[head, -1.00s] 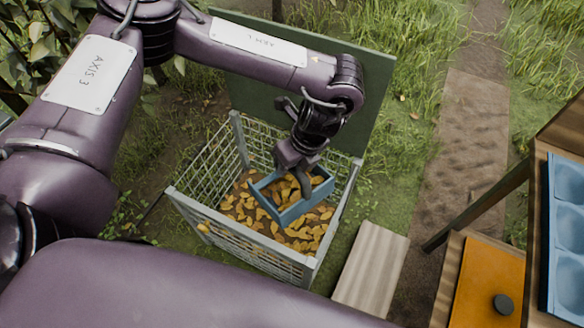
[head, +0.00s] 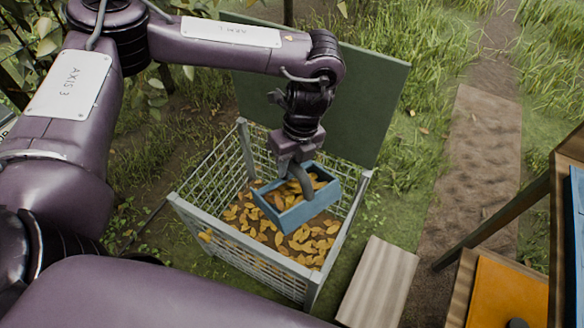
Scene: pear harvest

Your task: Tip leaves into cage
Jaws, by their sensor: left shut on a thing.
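A wire-mesh cage (head: 183,203) with a grey frame stands open on the ground. Yellow-brown leaves (head: 250,222) lie over its bottom. My left gripper (head: 301,183) is shut on a blue box (head: 306,212) over the cage's right part. The box holds yellow leaves (head: 283,200) and looks somewhat tilted toward the camera. Its exact height above the cage bottom is hard to tell. My right gripper is not in view.
A green panel (head: 372,110) stands upright behind the cage. A pale ribbed board (head: 378,285) lies to its right. A wooden stand with an orange panel (head: 507,295) and a blue tray (head: 577,240) is at the right. Grass surrounds the cage.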

